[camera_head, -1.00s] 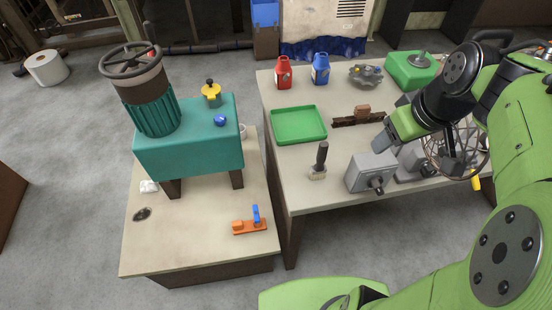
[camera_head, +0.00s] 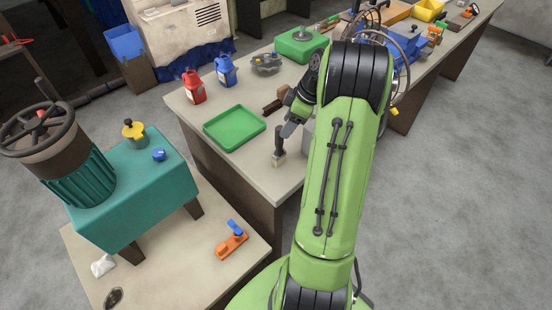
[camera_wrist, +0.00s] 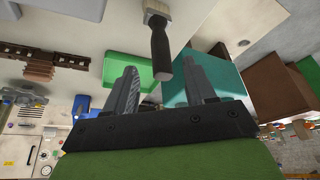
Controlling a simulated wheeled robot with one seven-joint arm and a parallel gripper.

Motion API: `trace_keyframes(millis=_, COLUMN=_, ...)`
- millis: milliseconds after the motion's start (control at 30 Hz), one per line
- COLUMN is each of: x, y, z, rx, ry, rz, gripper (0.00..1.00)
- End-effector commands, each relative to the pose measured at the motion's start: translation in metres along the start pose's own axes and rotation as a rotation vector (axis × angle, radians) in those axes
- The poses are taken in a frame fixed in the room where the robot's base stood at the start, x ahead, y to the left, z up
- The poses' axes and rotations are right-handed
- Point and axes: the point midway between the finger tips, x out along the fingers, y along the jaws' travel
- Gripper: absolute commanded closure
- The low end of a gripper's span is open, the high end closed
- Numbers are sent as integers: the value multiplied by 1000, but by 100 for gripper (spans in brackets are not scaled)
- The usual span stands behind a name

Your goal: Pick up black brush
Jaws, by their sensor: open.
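The black brush (camera_head: 279,142) stands on the workbench, handle up and pale bristle end down, just right of the green tray. In the wrist view the brush (camera_wrist: 160,45) appears at the top middle. Its black handle points toward my gripper. My gripper (camera_head: 289,130) is beside the top of the handle in the head view. In the wrist view my gripper (camera_wrist: 160,72) is open, with the handle end showing between its two fingertips. I see no contact, and nothing is held.
The green tray (camera_head: 234,127), red bottle (camera_head: 194,87) and blue bottle (camera_head: 226,71) stand on the workbench. A brown block (camera_head: 283,93) is behind my gripper. My arm hides part of the bench. A lower table holds an orange tool (camera_head: 232,245) and a teal machine (camera_head: 130,190).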

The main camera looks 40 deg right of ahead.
Motion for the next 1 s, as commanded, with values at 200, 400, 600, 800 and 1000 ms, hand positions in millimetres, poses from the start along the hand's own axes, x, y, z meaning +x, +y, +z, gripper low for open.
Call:
trace_keyframes(millis=200, x=34, y=0, z=0, rx=-1, ry=0, rz=0, gripper=45)
trace_keyframes(millis=400, x=71, y=-2, z=0, rx=1, ry=-1, rz=-4, gripper=45)
trace_keyframes(millis=600, x=85, y=0, z=-1, rx=0, ry=-1, rz=2, gripper=45)
trace_keyframes(millis=800, x=84, y=0, z=-1, rx=0, ry=-1, rz=2, gripper=56)
trace_keyframes(millis=1000, x=84, y=0, z=-1, rx=1, ry=-1, rz=2, gripper=86)
